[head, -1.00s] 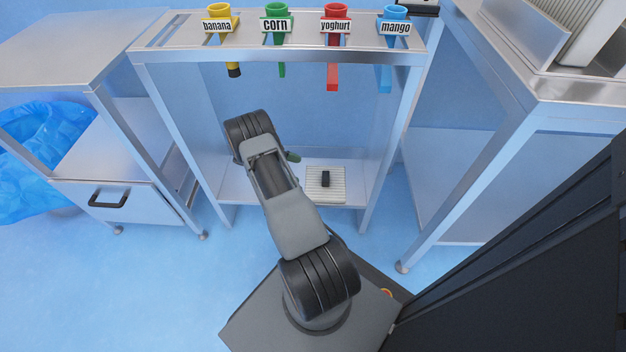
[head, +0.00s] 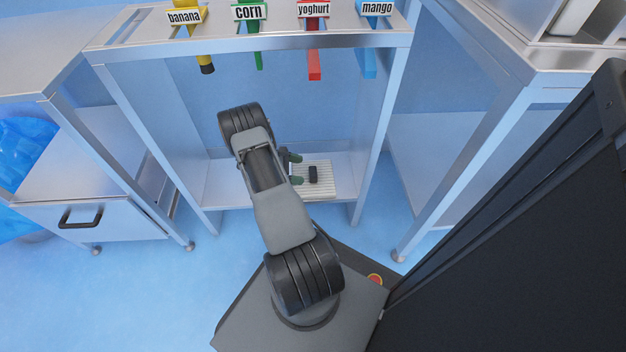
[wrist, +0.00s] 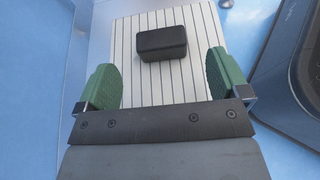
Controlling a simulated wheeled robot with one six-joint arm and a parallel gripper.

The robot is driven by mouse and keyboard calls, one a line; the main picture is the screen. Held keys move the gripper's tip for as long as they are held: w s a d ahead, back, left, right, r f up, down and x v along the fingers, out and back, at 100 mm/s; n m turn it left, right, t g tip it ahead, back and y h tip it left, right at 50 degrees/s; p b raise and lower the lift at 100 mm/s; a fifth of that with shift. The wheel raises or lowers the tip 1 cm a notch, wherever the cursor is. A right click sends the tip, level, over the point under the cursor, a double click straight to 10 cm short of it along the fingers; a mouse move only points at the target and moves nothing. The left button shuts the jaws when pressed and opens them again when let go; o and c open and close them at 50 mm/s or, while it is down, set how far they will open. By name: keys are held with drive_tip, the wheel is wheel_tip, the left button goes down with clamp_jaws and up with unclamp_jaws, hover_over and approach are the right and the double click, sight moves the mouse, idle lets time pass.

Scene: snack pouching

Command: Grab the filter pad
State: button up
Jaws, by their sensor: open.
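The filter pad (head: 322,190) appears as a white ribbed pad with a black block (head: 313,174) on top. It lies on the lower shelf of the middle metal stand. In the wrist view the pad (wrist: 145,88) and its black block (wrist: 162,43) fill the upper middle. My gripper (head: 296,169) is open, with green fingers at the pad's left side in the head view. In the wrist view the fingers of my gripper (wrist: 162,68) are on either side of the pad's near part, with the block beyond and between them. Nothing is held. Whether the fingers touch the pad is unclear.
The stand's top (head: 250,38) carries coloured chutes labelled banana, corn, yoghurt and mango. Its legs flank the lower shelf (head: 228,185). A metal cabinet with a drawer (head: 95,210) stands left and a metal table (head: 500,75) right.

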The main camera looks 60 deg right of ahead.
sight(313, 176)
drive_tip(key=b+x, duration=0.2)
drive_tip(key=x, duration=0.2)
drive_tip(key=shift+s+d+f, duration=0.15)
drive_tip(key=shift+s, duration=0.1)
drive_tip(key=c, duration=1.1)
